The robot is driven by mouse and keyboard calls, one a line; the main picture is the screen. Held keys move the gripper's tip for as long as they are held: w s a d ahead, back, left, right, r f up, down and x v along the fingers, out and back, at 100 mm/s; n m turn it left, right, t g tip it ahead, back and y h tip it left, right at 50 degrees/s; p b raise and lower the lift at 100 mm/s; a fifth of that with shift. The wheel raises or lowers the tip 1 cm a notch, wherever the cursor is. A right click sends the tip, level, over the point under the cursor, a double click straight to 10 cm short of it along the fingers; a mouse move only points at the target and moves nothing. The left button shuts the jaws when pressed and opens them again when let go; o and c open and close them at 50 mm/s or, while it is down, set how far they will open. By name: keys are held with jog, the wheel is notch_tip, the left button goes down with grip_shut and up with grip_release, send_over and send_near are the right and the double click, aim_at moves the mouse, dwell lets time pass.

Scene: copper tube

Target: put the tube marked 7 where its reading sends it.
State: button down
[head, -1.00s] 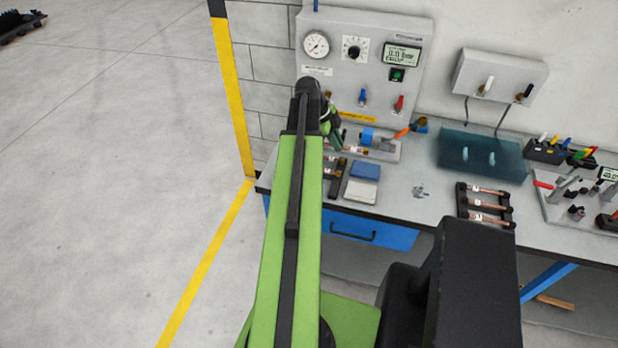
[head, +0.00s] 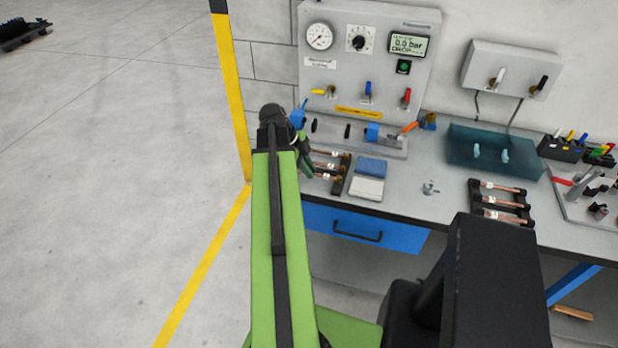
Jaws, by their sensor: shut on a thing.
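My gripper (head: 306,168) is at the left end of the left rack (head: 344,178), partly hidden behind my arm. It is shut on a copper tube (head: 322,153) low at this rack; whether the tube rests in a slot I cannot tell. Other copper tubes with white labels, such as the front one (head: 328,178), lie in the left rack. The right rack (head: 476,200) holds three labelled copper tubes (head: 506,203). The numbers are too small to read, so I cannot tell which is 7. The test panel display (head: 409,44) shows 0.0 bar and a line like DROP.
The test fixture (head: 395,145) behind the left rack looks empty. A blue pad (head: 371,166) and a white pad (head: 366,188) lie right of that rack. A teal clear cover (head: 492,150) stands farther right. The bench is clear around a small metal fitting (head: 429,187).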

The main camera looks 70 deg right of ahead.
jog(key=shift+f, duration=0.75)
jog(key=shift+r, duration=0.25)
jog(key=shift+f, duration=0.25)
jog(key=c, duration=1.5)
grip_release()
jog(key=shift+o, duration=0.2)
jog(key=shift+r+p, duration=0.35)
jog(key=shift+r, duration=0.1)
jog(key=p+v, duration=1)
jog(key=v, duration=0.1)
jog(key=shift+w+r, duration=0.15)
jog(key=shift+r, duration=0.05)
